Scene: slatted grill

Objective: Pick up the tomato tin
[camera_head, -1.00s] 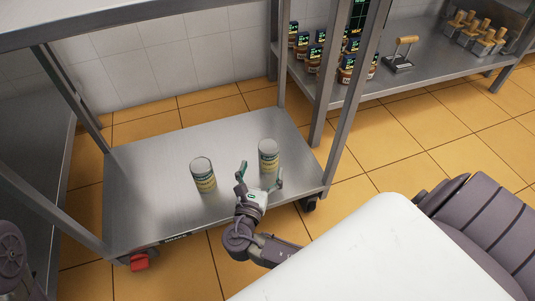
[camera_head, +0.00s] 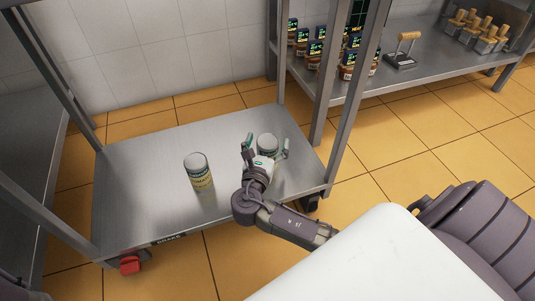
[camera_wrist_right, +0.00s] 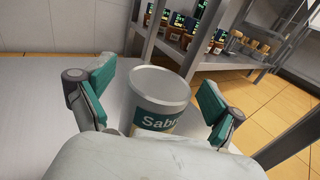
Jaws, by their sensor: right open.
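Two similar pale tins with green and yellow labels stand upright on the lower metal shelf (camera_head: 130,200). The left tin (camera_head: 199,172) stands free. The right tin (camera_head: 268,144) is partly hidden behind my right gripper (camera_head: 267,148). In the right wrist view a tin (camera_wrist_right: 160,97) with a green label reading "Sab..." stands between the open fingers of my right gripper (camera_wrist_right: 155,100), with a gap on each side. I cannot tell which tin is the tomato one. My left gripper is not in view.
Metal posts (camera_head: 349,100) frame the shelf, one close to the right of my gripper. The left part of the lower shelf is clear.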

